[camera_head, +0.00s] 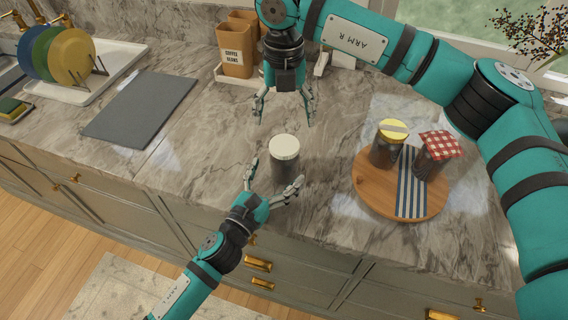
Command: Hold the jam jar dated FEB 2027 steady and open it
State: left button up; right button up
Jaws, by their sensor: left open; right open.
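A dark jar with a white lid (284,162) stands upright on the marble counter, apart from the other jars. My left gripper (275,180) is open at the jar's lower body, one finger on each side; I cannot tell whether they touch it. My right gripper (284,118) is open and points down, above and behind the white lid. Two more jars stand on a round wooden board (375,198): one with a yellow lid (388,149) and one with a red checked cloth cover (436,157). No date is readable on any jar.
A striped cloth (412,190) lies on the board. Coffee bean containers (236,62) stand at the back. A grey mat (140,108) and a rack with plates (75,60) are at the left. The counter's front edge is close to the jar.

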aim_at(284, 144)
pick_arm(q)
jog(key=x, duration=0.4)
grip_shut()
pick_arm(e)
jog(key=m, duration=0.3)
jog(key=shift+m, duration=0.3)
jog(key=m, duration=0.5)
jog(key=shift+f, duration=0.1)
jog(key=shift+f+m, duration=0.3)
jog(key=shift+f, duration=0.2)
notch_tip(284, 144, down, 7)
jog(key=shift+r, duration=0.1)
